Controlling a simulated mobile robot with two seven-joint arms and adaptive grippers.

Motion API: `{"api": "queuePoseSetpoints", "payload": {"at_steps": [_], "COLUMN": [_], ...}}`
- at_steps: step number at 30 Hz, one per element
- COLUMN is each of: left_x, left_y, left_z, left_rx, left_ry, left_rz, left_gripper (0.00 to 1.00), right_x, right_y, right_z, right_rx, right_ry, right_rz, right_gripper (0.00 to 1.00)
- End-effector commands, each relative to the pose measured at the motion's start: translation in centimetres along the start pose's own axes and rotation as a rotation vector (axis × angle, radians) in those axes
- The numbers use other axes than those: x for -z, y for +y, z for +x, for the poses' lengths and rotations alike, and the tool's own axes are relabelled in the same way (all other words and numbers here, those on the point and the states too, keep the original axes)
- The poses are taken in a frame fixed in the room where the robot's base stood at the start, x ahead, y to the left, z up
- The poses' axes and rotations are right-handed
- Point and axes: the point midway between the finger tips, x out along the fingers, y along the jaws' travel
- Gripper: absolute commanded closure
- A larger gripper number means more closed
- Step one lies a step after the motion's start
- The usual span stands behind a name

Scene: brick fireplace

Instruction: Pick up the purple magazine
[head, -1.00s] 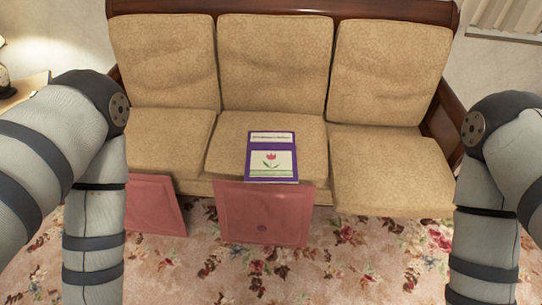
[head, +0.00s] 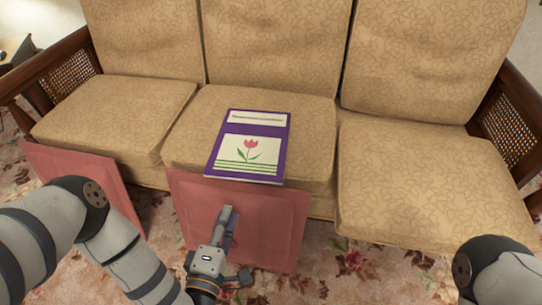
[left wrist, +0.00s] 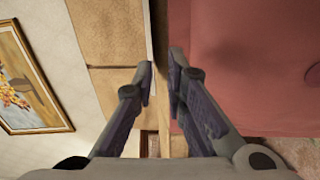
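The purple magazine (head: 218,160) lies flat on the middle seat cushion of the sofa, its cover with a pink tulip facing up. Its front edge is at the cushion's front. My left gripper (head: 228,212) is in front of and below that edge, before a pink panel, and apart from the magazine. In the left wrist view the fingers (left wrist: 163,75) stand apart with a gap between them and hold nothing. A thin pale strip beyond them may be the magazine's edge; I cannot tell. My right gripper is out of view; only part of the right arm shows.
The tan sofa's right seat cushion (head: 430,185) and left seat cushion (head: 110,115) are bare. A pink panel (head: 270,245) leans against the sofa front below the magazine, and another pink panel (head: 85,185) leans to its left. Flowered carpet (head: 400,275) covers the floor.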

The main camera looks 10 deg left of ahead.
Motion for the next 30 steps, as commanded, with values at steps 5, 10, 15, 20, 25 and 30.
{"api": "queuePoseSetpoints", "payload": {"at_steps": [5, 10, 15, 20, 25, 30], "left_x": [1.2, 1.4, 1.3, 1.1, 1.2, 1.2], "left_y": [0.8, 1.1, 1.2, 1.2, 1.6, 1.6], "left_z": [2.9, 6.5, 8.7, 11.8, 13.0, 13.0], "left_rx": [-0.083, -0.08, -0.078, -0.075, -0.074, -0.074], "left_ry": [0.049, 0.047, 0.046, 0.045, 0.044, 0.044], "left_rz": [-0.049, -0.047, -0.047, -0.045, -0.045, -0.045], "left_gripper": [0.88, 0.88, 0.88, 0.88, 0.88, 0.92], "right_x": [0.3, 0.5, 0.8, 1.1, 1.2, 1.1], "right_y": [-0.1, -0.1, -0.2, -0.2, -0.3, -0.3], "right_z": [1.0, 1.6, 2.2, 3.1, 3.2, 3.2], "right_rx": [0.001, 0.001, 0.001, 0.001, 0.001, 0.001], "right_ry": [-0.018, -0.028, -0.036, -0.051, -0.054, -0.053], "right_rz": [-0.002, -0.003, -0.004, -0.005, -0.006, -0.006], "right_gripper": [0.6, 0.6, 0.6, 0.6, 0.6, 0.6]}}
